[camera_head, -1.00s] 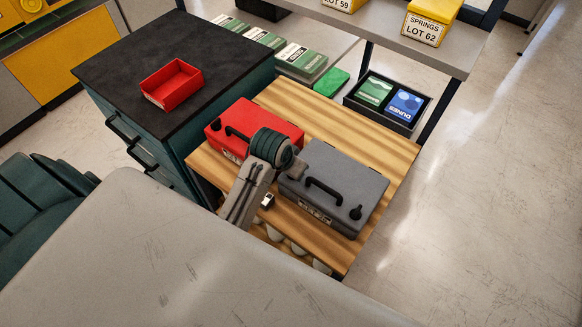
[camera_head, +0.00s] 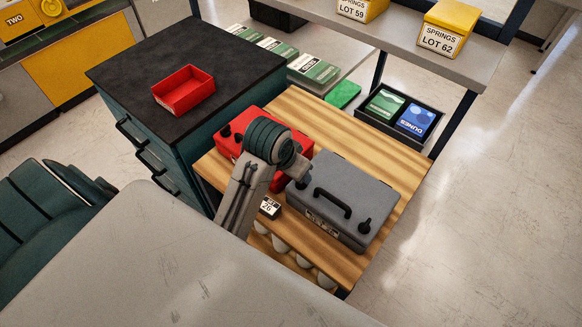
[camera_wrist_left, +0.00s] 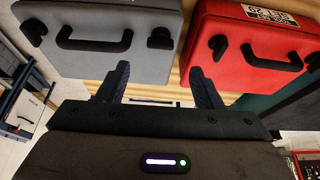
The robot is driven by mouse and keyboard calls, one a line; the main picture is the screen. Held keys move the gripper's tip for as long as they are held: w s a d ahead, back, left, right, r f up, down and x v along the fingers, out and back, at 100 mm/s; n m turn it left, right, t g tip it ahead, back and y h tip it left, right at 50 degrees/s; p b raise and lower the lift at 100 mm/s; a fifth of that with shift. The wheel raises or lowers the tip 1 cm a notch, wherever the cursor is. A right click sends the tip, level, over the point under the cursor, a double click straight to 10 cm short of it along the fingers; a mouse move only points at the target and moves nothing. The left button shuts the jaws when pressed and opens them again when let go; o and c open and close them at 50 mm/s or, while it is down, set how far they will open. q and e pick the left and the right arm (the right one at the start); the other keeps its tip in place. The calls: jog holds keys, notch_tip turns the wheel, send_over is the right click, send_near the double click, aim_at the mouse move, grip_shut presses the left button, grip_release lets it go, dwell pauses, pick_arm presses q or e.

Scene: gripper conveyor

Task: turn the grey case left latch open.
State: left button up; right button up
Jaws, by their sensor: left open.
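The grey case (camera_head: 335,190) lies closed on the wooden table, with a black handle and a round dark right latch (camera_head: 364,225) in the head view. My left gripper (camera_head: 302,172) is at the case's left end, hiding the left latch there. In the left wrist view, the grey case (camera_wrist_left: 100,65) is upper left and its left latch (camera_wrist_left: 160,38) is a black knob. The open, empty fingers of my left gripper (camera_wrist_left: 158,88) point toward that latch, one on either side of its line, with a visible gap before it. My right gripper is not in view.
A red case (camera_head: 270,120) stands close beside the grey case, partly behind my left arm. The wooden table (camera_head: 385,160) has bare room behind the cases. A dark cabinet with a red tray (camera_head: 183,92) is at left, and a shelf with yellow bins (camera_head: 446,35) at the back.

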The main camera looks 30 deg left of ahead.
pick_arm(q)
jog(key=shift+v, duration=1.45)
jog(key=s+a+f+g+y, duration=0.1)
jog(key=s+a+f, duration=0.1)
jog(key=s+f, duration=0.45)
jog(key=s+a+f+y, duration=0.15)
jog(key=s+f, duration=0.25)
jog(key=s, duration=0.6)
notch_tip(320, 180, down, 34)
jog(key=a+g+b, duration=0.1)
jog(key=a+b, duration=0.2)
jog(key=b, duration=0.3)
jog(key=s+f+b, duration=0.2)
jog(key=s+f, duration=0.4)
jog(key=f, duration=0.3)
jog(key=s+f+g+b, duration=0.1)
jog(key=s+f+b, duration=0.1)
jog(key=s+f, duration=0.4)
jog(key=s+a+f+n+h+b, duration=0.1)
jog(key=s+f, duration=0.5)
jog(key=f, duration=0.7)
jog(key=shift+s+b, duration=0.35)
jog(key=shift+b, duration=0.3)
